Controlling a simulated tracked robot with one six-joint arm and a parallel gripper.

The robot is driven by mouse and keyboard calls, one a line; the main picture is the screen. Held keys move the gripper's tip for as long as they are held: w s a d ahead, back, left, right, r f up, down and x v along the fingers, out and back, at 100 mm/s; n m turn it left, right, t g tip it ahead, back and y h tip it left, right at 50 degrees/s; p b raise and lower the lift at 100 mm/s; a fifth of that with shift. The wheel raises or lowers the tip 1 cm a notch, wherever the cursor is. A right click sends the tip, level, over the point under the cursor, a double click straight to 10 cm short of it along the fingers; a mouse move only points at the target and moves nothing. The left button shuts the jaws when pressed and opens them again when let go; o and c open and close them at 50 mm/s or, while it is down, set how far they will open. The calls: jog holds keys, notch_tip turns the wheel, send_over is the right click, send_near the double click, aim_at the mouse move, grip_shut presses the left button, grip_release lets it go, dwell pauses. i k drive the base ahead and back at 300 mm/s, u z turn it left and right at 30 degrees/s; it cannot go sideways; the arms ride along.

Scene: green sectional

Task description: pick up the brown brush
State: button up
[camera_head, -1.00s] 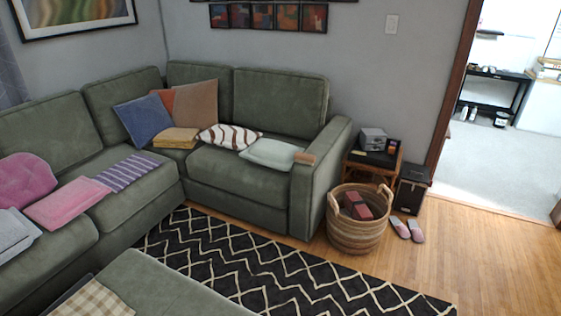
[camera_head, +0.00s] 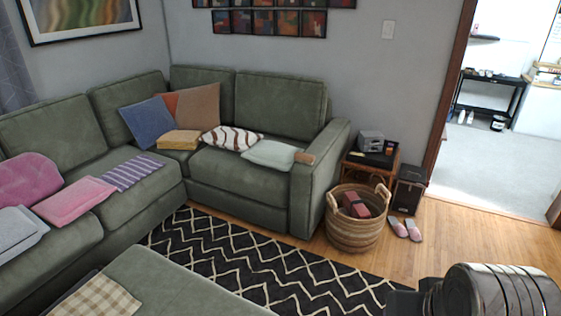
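No other brush stands out. Part of my arm, ribbed and metallic with a dark section, shows at the bottom right corner.
A wicker basket (camera_head: 352,235) with red items stands beside the sofa's right end. A small side table (camera_head: 365,170), a black box (camera_head: 408,190) and pink slippers (camera_head: 406,229) are nearby. A patterned rug (camera_head: 270,265) covers the front. Wooden floor lies clear at right.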

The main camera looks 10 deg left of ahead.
aim_at(307, 159)
jog(key=k, duration=0.8)
jog(key=z, duration=0.55)
jog(key=k, duration=0.55)
jog(key=z, duration=0.05)
jog(key=i, duration=0.95)
jog(key=u, duration=0.35)
jog(key=i, duration=1.45)
jog(key=u, duration=0.35)
